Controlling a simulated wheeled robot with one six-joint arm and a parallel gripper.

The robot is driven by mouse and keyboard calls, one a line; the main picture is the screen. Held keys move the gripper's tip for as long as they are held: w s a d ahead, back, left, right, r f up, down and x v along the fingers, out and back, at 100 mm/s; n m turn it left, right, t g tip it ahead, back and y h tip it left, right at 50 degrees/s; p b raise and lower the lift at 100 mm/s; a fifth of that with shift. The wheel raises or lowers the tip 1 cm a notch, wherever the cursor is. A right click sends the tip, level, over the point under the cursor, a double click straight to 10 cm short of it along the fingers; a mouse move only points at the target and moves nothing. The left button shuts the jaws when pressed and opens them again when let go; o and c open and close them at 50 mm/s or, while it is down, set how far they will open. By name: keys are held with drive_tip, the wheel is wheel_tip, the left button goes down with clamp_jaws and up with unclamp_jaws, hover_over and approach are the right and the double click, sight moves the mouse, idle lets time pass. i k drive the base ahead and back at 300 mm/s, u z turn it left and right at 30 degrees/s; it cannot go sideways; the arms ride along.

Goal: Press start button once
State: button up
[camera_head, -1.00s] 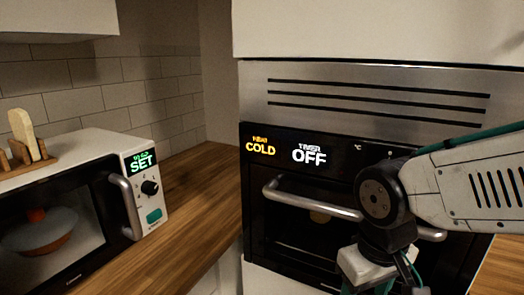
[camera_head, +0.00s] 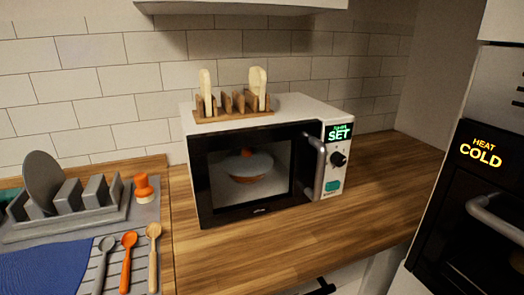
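The microwave (camera_head: 255,211) stands on the wooden counter with its door shut. Its control panel on the right has a green display (camera_head: 339,132) reading "SET", a black knob (camera_head: 338,158) and a teal button (camera_head: 333,186) low down. The label under the button is too small to read, so I cannot tell for sure that it is the start button. A pot with an orange knob (camera_head: 247,165) shows through the door window. My gripper is not in view.
A toast rack (camera_head: 235,115) with bread sits on the microwave. A grey dish rack (camera_head: 70,220) and several spoons (camera_head: 127,258) lie left. The oven (camera_head: 470,215) stands at right, showing "HEAT COLD". The wooden counter (camera_head: 300,237) before the microwave is clear.

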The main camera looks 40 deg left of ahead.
sight(334, 185)
drive_tip(key=u, duration=1.5)
